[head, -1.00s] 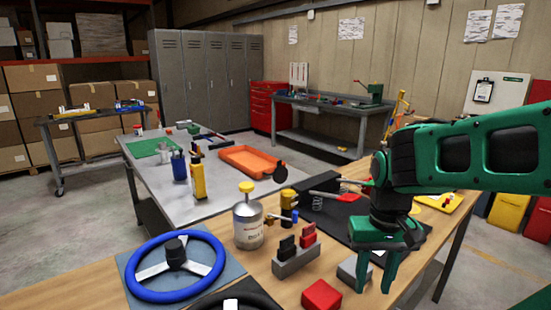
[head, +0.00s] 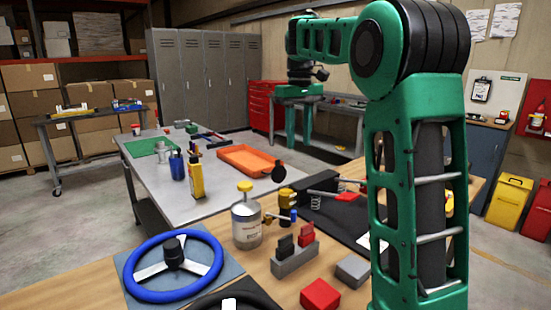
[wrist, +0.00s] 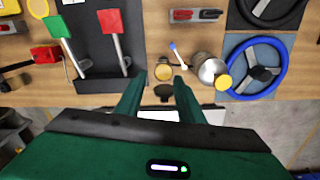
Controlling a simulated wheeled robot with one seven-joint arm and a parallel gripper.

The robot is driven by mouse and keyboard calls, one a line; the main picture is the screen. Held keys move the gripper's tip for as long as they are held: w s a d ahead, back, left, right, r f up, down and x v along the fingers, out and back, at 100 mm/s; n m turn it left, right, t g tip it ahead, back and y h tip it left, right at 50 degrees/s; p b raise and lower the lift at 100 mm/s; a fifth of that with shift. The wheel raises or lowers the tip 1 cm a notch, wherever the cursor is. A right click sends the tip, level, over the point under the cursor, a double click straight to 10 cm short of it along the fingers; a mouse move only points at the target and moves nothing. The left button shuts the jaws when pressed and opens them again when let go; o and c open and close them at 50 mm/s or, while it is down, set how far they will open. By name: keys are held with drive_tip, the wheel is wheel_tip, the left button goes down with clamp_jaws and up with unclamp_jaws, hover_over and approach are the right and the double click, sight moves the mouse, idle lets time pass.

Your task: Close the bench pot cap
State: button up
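The bench pot (head: 287,201) is a small yellow pot on the wooden bench. Its black round cap (head: 279,171) appears to stand up open at the pot's far side. In the wrist view the pot (wrist: 164,72) shows from above, and the dark cap (wrist: 164,92) lies just below it in the picture. My gripper (head: 291,138) is open and empty, pointing down, high up and beyond the pot in the head view. In the wrist view my gripper's fingers (wrist: 158,84) spread either side of the cap, apart from it.
An orange tray (head: 249,160) lies on the metal table.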

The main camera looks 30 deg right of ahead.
drive_tip(key=n, duration=0.2)
approach(279, 171)
drive_tip(key=f, duration=0.2)
drive_tip(key=w+f, duration=0.1)
drive_tip(key=f, duration=0.2)
drive_tip(key=shift+w, duration=0.1)
idle(0.4)
clamp_jaws()
